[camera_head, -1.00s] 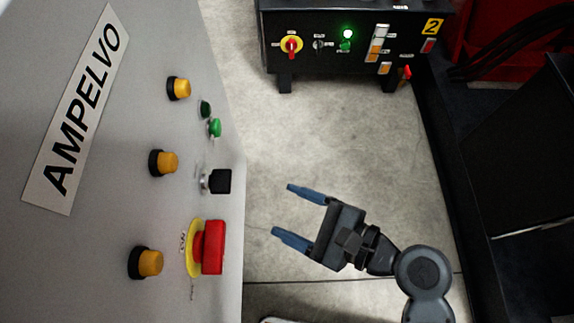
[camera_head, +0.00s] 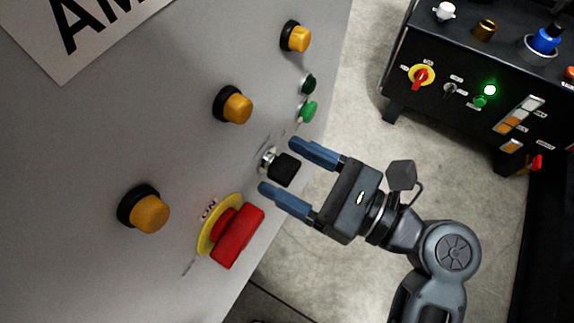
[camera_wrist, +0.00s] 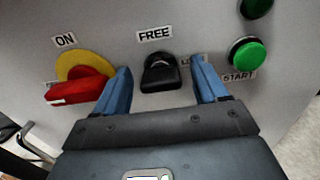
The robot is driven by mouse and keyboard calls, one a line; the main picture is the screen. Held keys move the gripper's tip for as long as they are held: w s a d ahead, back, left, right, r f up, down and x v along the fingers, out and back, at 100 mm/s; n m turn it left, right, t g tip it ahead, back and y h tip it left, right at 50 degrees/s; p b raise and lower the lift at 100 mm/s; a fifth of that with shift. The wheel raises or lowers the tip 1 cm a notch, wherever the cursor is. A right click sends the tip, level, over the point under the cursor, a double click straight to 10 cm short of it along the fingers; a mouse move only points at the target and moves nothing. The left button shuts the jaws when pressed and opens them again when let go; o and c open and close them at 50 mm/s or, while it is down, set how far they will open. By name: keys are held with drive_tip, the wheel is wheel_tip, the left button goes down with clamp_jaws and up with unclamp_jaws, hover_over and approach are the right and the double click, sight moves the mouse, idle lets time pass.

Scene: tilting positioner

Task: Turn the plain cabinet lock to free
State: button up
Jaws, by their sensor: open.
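The plain cabinet lock is a black knob (camera_head: 285,169) on a silver collar on the grey cabinet face. In the wrist view the lock (camera_wrist: 161,75) sits below a FREE label (camera_wrist: 154,33), with a second label to its right partly hidden by a finger. My gripper (camera_head: 290,170) is open, with its blue fingers on either side of the knob. In the wrist view my gripper (camera_wrist: 165,85) also straddles the knob, with a gap on each side. I cannot tell how deep the fingertips reach.
A red rotary handle (camera_head: 238,236) on a yellow plate marked ON sits close to the lower finger. A green START button (camera_wrist: 247,53) lies beyond the other finger. Yellow buttons (camera_head: 234,106) dot the cabinet. A black control box (camera_head: 470,85) stands apart on the right.

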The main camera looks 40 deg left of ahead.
drive_tip(key=shift+s+a, duration=0.1)
drive_tip(key=shift+a, duration=0.45)
drive_tip(key=c, duration=1)
drive_tip(key=shift+o, duration=0.2)
